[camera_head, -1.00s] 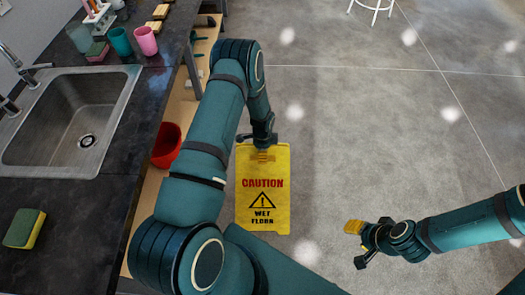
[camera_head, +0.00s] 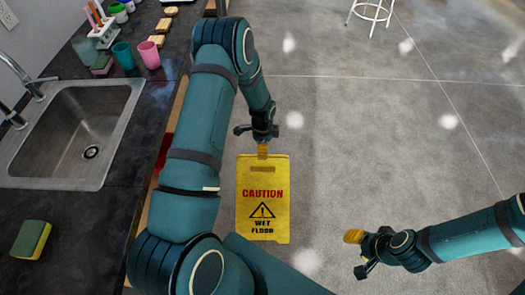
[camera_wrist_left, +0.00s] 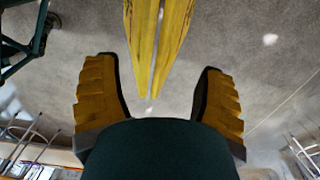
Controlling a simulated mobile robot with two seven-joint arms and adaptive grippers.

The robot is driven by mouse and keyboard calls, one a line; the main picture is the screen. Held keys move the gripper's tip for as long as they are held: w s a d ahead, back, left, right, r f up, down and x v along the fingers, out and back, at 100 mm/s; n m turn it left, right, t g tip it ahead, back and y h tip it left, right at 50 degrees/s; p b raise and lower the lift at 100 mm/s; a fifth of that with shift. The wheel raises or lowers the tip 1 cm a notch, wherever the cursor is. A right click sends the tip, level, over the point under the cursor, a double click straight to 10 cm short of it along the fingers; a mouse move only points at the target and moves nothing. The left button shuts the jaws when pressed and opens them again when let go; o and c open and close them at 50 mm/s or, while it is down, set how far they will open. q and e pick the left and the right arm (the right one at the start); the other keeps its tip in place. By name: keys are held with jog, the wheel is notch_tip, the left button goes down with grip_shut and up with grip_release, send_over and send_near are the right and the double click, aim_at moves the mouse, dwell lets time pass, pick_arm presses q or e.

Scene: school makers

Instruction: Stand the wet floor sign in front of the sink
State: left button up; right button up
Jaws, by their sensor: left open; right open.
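The yellow wet floor sign (camera_head: 263,222) stands upright on the grey floor, to the right of the counter with the sink (camera_head: 72,135). Its caution lettering faces my head camera. In the left wrist view, its two panels (camera_wrist_left: 143,45) show edge-on with a narrow gap between them. My left gripper (camera_head: 263,150) is open just beyond the sign's top edge; its fingers (camera_wrist_left: 160,95) are spread, with the sign ahead between them. Contact cannot be told. My right gripper (camera_head: 357,252) is open and empty over the floor, right of the sign.
The dark counter (camera_head: 100,215) runs along the left, with a sponge (camera_head: 31,239), a teal cup (camera_head: 124,55) and a pink cup (camera_head: 149,54). A white stool (camera_head: 371,12) stands far back. The floor right of the sign is mostly clear.

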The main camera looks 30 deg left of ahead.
pick_arm(q)
jog(key=shift+r, duration=0.35)
jog(key=s+d+r+n+t+h, duration=0.1)
jog(key=s+d+r+n, duration=0.1)
jog(key=s+d+n, duration=0.4)
jog(key=s+d+r+n+h, duration=0.2)
jog(key=s+d+n, duration=0.5)
jog(key=s+d, duration=0.4)
jog(key=d, duration=0.5)
jog(key=shift+s+r+t+h, duration=0.2)
jog(key=shift+t+h, duration=0.1)
jog(key=shift+t, duration=0.1)
jog(key=shift+d, duration=0.1)
